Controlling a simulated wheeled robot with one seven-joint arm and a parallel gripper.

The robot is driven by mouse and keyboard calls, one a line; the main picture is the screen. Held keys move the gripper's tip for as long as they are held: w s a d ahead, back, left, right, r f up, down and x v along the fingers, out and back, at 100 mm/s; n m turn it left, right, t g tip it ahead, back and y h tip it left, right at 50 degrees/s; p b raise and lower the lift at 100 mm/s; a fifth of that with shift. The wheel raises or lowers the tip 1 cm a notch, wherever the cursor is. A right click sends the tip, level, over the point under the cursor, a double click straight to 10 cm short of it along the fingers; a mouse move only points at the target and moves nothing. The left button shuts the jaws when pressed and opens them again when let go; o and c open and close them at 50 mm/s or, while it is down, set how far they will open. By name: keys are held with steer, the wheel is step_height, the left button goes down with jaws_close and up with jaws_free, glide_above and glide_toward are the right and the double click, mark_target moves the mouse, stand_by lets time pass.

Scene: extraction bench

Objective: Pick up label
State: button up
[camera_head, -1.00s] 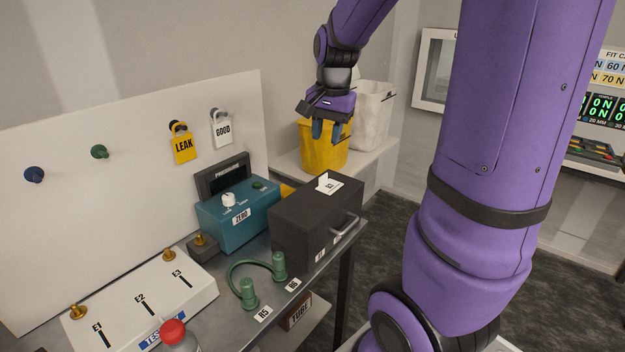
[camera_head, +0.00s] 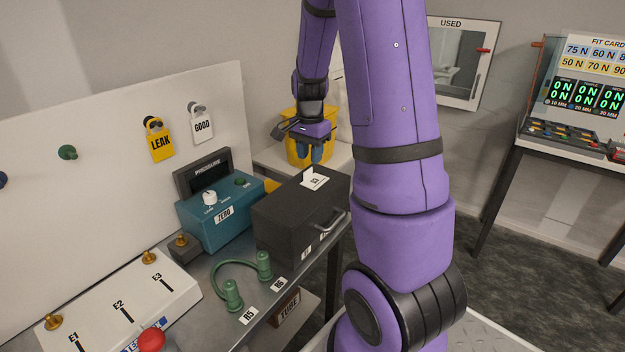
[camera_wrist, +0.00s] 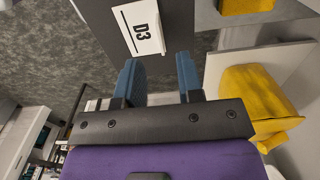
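The white label (camera_head: 314,180) lies on top of the dark box (camera_head: 284,215), with one white flap standing up. In the wrist view the label (camera_wrist: 139,28) reads D3 and has a dark bar along one side. My gripper (camera_head: 310,153) hangs beyond and above the box in the head view, its blue fingers pointing down. In the wrist view my gripper (camera_wrist: 157,62) is open and empty. The label shows just past the fingertips, nearer the left finger, not between the fingers. Whether a finger touches it cannot be told.
A yellow bin (camera_head: 289,128) stands close behind my gripper. A teal pressure unit (camera_head: 218,212) sits left of the box. Green fittings joined by a hose (camera_head: 238,268) stand in front. LEAK (camera_head: 160,144) and GOOD (camera_head: 203,127) tags hang on the white panel.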

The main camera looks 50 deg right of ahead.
mark_target(315, 177)
steer(key=shift+w+d+f, duration=0.1)
steer(key=shift+f, duration=1.2)
steer(key=shift+w+d+f, duration=0.1)
steer(key=shift+f, duration=1.15)
jaws_close()
